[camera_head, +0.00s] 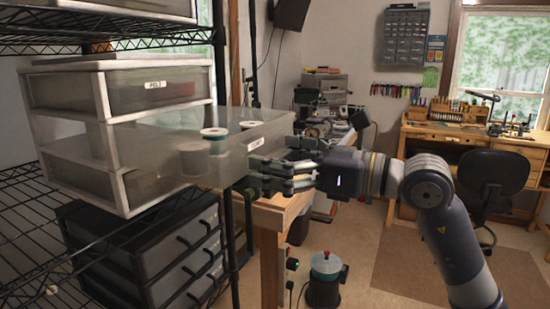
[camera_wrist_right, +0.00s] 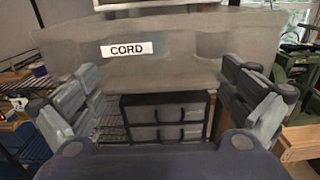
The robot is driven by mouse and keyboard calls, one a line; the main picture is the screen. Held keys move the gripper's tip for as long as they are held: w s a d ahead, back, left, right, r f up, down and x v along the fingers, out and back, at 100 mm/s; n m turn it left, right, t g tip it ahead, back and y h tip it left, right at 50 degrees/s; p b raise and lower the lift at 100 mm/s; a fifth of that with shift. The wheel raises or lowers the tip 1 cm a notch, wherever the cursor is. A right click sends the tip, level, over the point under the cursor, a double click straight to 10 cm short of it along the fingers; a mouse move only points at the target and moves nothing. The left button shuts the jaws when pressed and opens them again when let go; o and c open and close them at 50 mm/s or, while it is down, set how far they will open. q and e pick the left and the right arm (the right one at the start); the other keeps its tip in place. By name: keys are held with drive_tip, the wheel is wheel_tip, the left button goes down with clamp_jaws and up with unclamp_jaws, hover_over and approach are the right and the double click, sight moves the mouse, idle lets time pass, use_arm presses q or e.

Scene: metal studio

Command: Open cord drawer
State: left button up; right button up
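The cord drawer (camera_head: 225,145) is a translucent grey drawer pulled well out of the white drawer unit (camera_head: 100,110) in the head view. Spools sit inside it. In the right wrist view, its front (camera_wrist_right: 190,60) carries a white CORD label (camera_wrist_right: 127,49). My right gripper (camera_head: 262,176) is at the drawer's front end, low against it. In the wrist view its fingers stand wide apart at the left and right, with the drawer front across the gap. Whether they touch the drawer I cannot tell. My left gripper is not in view.
The unit stands on a black wire shelf (camera_head: 30,210). A closed upper drawer labelled FELT or similar (camera_head: 160,88) sits above the cord drawer. A black drawer unit (camera_head: 150,260) is below. A wooden workbench (camera_head: 268,215) stands behind the gripper; open floor lies to the right.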

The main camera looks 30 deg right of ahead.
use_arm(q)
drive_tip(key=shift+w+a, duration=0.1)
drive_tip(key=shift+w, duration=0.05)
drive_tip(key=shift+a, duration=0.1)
use_arm(e)
drive_tip(key=v, duration=1.2)
idle(0.6)
